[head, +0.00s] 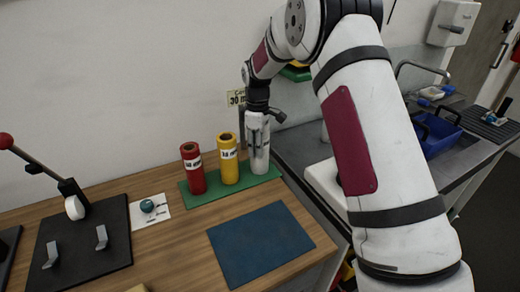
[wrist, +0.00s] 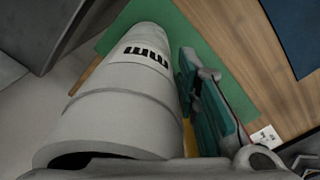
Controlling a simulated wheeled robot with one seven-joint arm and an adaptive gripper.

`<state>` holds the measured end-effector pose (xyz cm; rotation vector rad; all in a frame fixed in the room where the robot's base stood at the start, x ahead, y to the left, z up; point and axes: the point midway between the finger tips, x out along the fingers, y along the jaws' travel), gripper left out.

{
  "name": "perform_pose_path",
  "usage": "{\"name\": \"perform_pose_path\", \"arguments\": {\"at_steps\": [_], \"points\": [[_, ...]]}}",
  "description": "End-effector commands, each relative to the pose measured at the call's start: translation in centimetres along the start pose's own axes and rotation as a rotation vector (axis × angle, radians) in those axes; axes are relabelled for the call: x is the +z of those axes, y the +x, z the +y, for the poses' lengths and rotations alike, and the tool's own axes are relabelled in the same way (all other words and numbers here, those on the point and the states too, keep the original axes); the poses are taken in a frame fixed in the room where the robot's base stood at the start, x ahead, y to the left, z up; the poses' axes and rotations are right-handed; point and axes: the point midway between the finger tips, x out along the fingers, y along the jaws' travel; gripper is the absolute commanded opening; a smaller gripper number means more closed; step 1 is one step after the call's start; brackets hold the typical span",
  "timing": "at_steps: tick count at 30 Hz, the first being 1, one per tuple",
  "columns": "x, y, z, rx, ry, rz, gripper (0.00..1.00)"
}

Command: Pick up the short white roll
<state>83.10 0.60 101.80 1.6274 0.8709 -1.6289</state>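The white roll (head: 260,163) stands on the green mat at the right end of a row of rolls. It carries a dark-lettered label. In the wrist view the white roll (wrist: 125,85) fills the left and middle, its dark hollow end close to the camera. My gripper (head: 257,138) points down at the roll's upper part. In the wrist view, a teal-padded finger (wrist: 208,100) lies close along the roll's right side; I cannot tell whether it touches. The other finger is not clearly seen, so its grip on the roll is unclear.
A yellow roll (head: 228,160) and a red roll (head: 193,169) stand left on the green mat (head: 215,194). A blue mat (head: 260,243) lies in front, clear. A lever press (head: 75,200) is at left. The table's right edge is close to the white roll.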

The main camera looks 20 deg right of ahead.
Motion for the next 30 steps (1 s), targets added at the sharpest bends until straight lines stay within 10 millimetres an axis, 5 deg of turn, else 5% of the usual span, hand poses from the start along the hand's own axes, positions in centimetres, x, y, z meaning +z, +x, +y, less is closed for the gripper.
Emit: {"name": "perform_pose_path", "arguments": {"at_steps": [6,10,30], "points": [[0.0,0.1,0.0,0.000,0.000,0.000,0.27],[0.0,0.0,0.0,0.001,0.000,0.001,0.00],[-0.1,-1.6,0.2,0.004,0.001,0.003,0.00]]}}
